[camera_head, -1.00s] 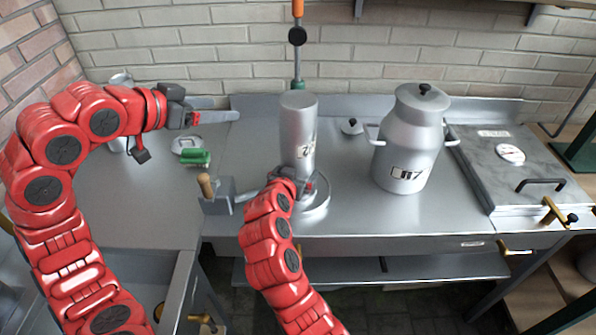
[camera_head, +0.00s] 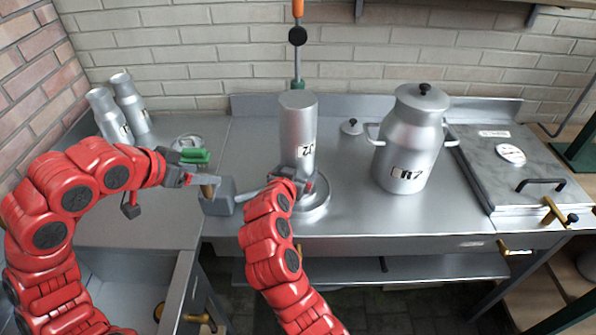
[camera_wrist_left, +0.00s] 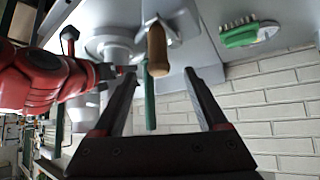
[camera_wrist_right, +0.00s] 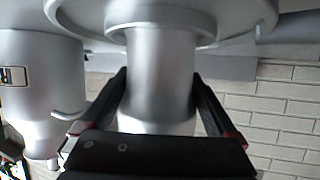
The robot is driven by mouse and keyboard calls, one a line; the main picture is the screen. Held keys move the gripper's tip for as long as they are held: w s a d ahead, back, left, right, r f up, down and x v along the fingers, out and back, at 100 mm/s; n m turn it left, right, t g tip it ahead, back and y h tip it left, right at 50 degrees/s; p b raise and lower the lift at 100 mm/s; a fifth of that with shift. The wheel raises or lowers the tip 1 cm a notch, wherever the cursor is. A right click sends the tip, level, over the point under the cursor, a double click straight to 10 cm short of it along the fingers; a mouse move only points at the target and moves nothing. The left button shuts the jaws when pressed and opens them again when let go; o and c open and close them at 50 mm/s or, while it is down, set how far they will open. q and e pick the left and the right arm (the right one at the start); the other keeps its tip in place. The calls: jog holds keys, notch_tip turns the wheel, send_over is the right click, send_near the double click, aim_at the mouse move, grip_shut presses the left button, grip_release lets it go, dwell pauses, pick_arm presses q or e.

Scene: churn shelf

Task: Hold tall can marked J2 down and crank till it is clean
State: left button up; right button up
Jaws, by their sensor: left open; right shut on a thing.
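The tall can marked J2 (camera_head: 297,130) stands upside down on the round washer plate (camera_head: 318,205) in the middle of the counter. My right gripper (camera_head: 296,182) is shut on the can's narrow neck, low down. In the right wrist view the can (camera_wrist_right: 160,75) shows between the fingers (camera_wrist_right: 160,105). The crank's wooden handle (camera_head: 206,186) rises beside the grey crank box (camera_head: 222,197). My left gripper (camera_head: 200,181) is open at the handle. In the left wrist view the handle (camera_wrist_left: 157,50) lies ahead of the open fingers (camera_wrist_left: 160,85), apparently not gripped.
A wide lidded churn (camera_head: 410,140) stands to the right, with a small lid (camera_head: 351,127) behind. A green brush (camera_head: 195,156) lies at the back left. Two slim cans (camera_head: 130,103) stand at the far left. A vat with a dial (camera_head: 511,154) is at the right.

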pick_arm(q)
jog(key=shift+f, duration=1.35)
grip_shut()
